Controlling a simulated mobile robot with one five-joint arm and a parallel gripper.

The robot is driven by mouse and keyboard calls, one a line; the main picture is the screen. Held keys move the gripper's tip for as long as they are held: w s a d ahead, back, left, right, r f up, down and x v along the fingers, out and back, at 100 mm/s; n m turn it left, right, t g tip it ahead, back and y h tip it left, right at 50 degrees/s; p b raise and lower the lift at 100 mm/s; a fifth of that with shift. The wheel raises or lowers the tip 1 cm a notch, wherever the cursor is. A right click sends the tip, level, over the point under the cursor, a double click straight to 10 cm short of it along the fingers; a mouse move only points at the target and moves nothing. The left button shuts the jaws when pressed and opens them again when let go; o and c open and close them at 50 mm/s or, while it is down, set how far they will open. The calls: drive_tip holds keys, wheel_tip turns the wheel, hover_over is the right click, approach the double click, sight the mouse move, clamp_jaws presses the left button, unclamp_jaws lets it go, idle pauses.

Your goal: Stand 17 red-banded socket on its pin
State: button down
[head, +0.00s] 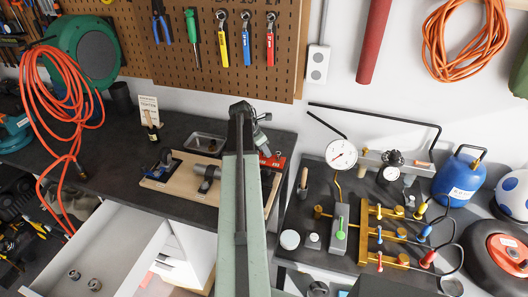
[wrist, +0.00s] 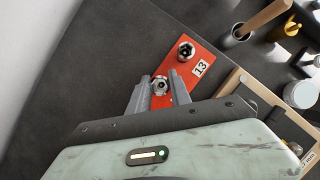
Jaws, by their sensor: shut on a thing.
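In the wrist view my gripper (wrist: 160,92) is shut on a silvery socket (wrist: 160,84), with one finger on each side of it. The held socket is over or on the red board (wrist: 176,70); I cannot tell whether it sits on a pin. I see no red band or size mark on it. A second metal socket (wrist: 186,48) stands at the far end of the red board, beside a white label reading 13 (wrist: 200,68). In the head view the red board (head: 277,162) is partly hidden by my arm, and the held socket cannot be made out.
An open drawer (head: 118,240) at lower left holds two metal sockets (head: 74,274). A wooden board with a clamped fixture (head: 205,178) lies left of my arm. A gauge (head: 341,154) and brass manifold (head: 380,237) stand on the right bench. Dark bench left of the red board (wrist: 105,60) is clear.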

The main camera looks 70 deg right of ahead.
drive_tip(key=shift+f, duration=0.25)
drive_tip(key=c, duration=1.1)
unclamp_jaws()
drive_tip(key=p+v, duration=0.6)
drive_tip(key=v, duration=0.1)
drive_tip(key=shift+r+p, duration=0.35)
drive_tip(key=shift+r, duration=0.05)
